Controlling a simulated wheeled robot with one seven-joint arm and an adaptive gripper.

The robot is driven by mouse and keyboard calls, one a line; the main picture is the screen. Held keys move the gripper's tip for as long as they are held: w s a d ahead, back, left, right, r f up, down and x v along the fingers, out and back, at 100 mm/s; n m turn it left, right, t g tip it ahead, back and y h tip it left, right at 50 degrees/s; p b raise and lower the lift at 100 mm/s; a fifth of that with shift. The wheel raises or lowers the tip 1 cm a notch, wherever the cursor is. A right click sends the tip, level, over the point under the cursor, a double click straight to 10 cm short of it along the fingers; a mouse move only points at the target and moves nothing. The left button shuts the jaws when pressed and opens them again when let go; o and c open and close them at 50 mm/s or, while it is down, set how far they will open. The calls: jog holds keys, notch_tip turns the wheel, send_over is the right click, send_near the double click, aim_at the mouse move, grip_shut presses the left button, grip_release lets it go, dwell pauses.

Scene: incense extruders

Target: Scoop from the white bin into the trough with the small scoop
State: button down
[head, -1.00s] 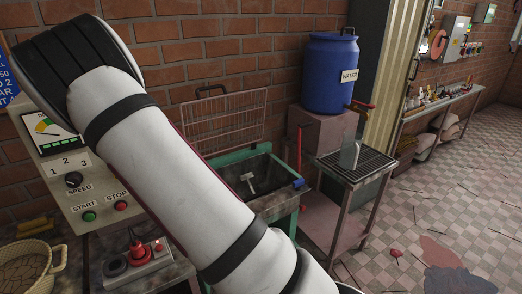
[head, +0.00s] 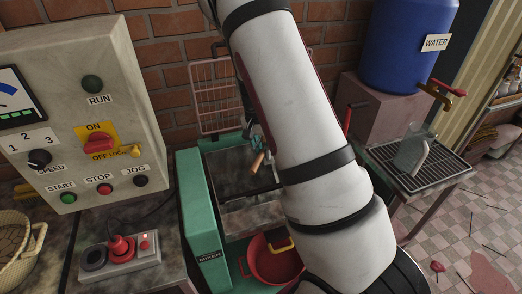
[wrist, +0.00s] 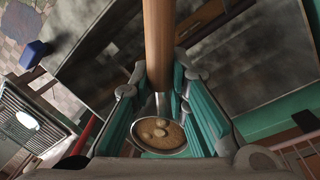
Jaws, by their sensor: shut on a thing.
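The small scoop has a wooden handle (head: 257,163), and my gripper (head: 254,138) is shut on it. In the wrist view my gripper's teal fingers (wrist: 162,98) close around the handle, and the scoop's round bowl (wrist: 159,148) holds brown material with a few paler lumps. In the head view the scoop's bowl is hidden. The trough (head: 236,178) is a dark, worn basin in the green mixer; my gripper and scoop appear over it, but the height is hard to tell. The white bin is not in view.
A red bowl (head: 270,262) is at the mixer's front, partly behind my arm. The control panel (head: 95,110) and a red-button box (head: 120,255) are at left. A blue water barrel (head: 405,45) and a jug (head: 413,150) on a grated stand are at right.

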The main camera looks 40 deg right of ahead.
jog(key=f+t+y+p, duration=0.1)
jog(key=t+y+p, duration=0.2)
jog(key=t, duration=0.1)
jog(key=f+m+t+y+p, duration=0.1)
jog(key=f+t+y+p, duration=0.1)
jog(key=t+y+p, duration=0.1)
jog(key=s+d+f+t+y+p, duration=0.1)
jog(key=f+t+y+p, duration=0.1)
jog(key=t, duration=0.5)
jog(key=shift+y+p, duration=0.85)
jog(key=shift+y, duration=0.35)
jog(key=shift+s, duration=0.1)
dwell(0.5)
